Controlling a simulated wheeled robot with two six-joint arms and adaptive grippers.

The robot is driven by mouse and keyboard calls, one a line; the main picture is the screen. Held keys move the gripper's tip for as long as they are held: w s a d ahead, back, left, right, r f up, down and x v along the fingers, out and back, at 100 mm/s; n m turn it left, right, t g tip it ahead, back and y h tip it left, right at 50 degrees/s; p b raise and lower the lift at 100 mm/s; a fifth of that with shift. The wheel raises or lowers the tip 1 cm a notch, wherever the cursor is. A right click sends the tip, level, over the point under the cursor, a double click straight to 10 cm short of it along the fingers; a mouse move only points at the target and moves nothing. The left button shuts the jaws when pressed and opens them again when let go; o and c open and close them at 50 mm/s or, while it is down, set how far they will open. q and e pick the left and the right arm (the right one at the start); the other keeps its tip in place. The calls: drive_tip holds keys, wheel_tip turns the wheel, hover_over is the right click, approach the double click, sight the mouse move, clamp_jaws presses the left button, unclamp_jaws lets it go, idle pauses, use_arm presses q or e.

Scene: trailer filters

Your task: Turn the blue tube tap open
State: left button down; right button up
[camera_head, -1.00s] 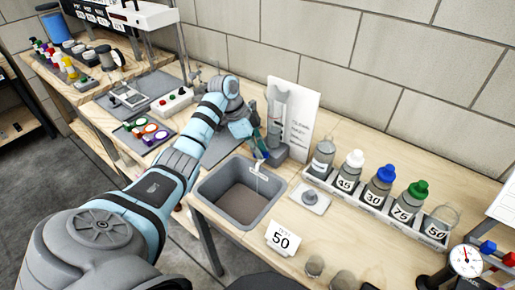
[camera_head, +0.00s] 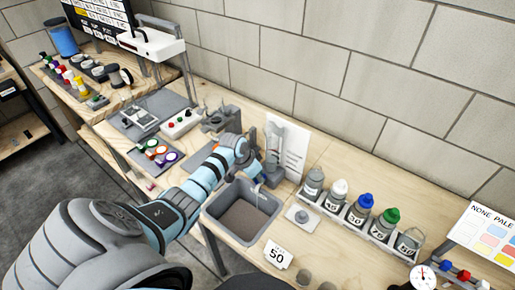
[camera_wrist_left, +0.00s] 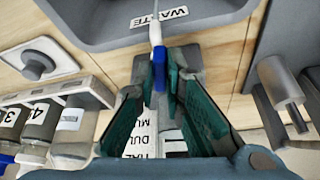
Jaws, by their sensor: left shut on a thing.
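The blue tube tap (camera_wrist_left: 178,63) shows in the left wrist view, on a white tube nozzle (camera_wrist_left: 155,32) that points over the grey basin. My left gripper (camera_wrist_left: 166,74) has its teal fingers closed around the blue tap, one on each side. In the head view my left gripper (camera_head: 259,172) is at the grey tap stand (camera_head: 272,176), just behind the basin, and hides most of the tap. How far the tap is turned I cannot tell. My right gripper is in neither view.
The grey basin (camera_head: 242,218), labelled WASTE, stands in front of the tap. A rack of several bottles (camera_head: 345,222) stands to the right, with a small plate with a knob (camera_head: 302,217) before it. A white printed card (camera_head: 294,150) stands behind the tap.

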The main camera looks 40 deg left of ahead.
use_arm(q)
drive_tip(key=shift+d+r+n+p, duration=0.1)
drive_tip(key=shift+d+n+p, duration=0.05)
drive_tip(key=shift+n+p, duration=0.5)
drive_tip(key=shift+n+y+p, duration=0.45)
drive_tip(key=shift+n+y, duration=0.05)
drive_tip(key=shift+n, duration=0.35)
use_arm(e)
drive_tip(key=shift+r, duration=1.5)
use_arm(q)
drive_tip(key=c, duration=2)
unclamp_jaws()
drive_tip(key=shift+o, duration=0.2)
